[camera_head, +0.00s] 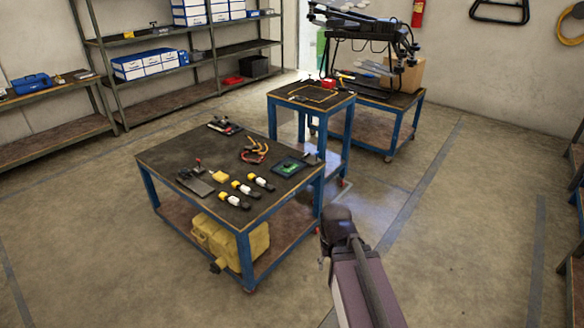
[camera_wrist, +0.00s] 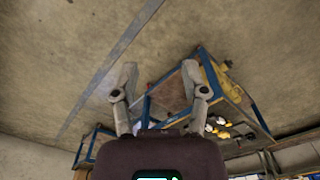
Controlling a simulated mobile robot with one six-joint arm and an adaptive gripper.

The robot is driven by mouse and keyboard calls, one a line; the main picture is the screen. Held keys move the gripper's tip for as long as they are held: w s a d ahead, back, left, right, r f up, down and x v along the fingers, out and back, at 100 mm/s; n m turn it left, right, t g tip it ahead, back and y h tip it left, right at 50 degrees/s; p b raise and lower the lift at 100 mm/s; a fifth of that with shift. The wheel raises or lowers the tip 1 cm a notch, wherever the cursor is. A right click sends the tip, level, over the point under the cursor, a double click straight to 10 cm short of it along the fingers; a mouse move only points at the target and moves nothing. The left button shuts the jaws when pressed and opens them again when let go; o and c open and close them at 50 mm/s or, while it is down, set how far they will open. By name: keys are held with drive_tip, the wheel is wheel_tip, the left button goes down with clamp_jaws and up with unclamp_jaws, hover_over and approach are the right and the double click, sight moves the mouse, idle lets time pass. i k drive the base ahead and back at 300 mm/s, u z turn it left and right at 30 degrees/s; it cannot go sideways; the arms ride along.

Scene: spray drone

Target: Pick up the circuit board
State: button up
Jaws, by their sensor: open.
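A flat dark piece with a green face, which looks like the circuit board (camera_head: 289,167), lies near the right edge of the black-topped workbench (camera_head: 170,153) in the head view. I cannot make it out in the wrist view. My gripper (camera_wrist: 158,70) shows in the wrist view with its two fingers spread apart and nothing between them. It is away from the bench, which appears tilted beyond the right finger. In the head view only my arm shows at the lower middle, and I cannot make out the fingers.
Yellow-and-white pieces (camera_head: 244,190), a red-and-yellow cable bundle (camera_head: 254,150) and a red-and-black device (camera_head: 223,126) share the bench. A yellow case (camera_head: 232,240) sits below. A smaller table (camera_head: 312,94) stands behind. Floor at right is clear.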

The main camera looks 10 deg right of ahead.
sight(287, 167)
drive_tip(key=u, duration=0.05)
drive_tip(key=k, duration=0.65)
drive_tip(key=u, duration=0.55)
drive_tip(key=i, duration=1.95)
drive_tip(key=z, duration=0.5)
drive_tip(key=i, duration=0.55)
drive_tip(key=z, duration=0.1)
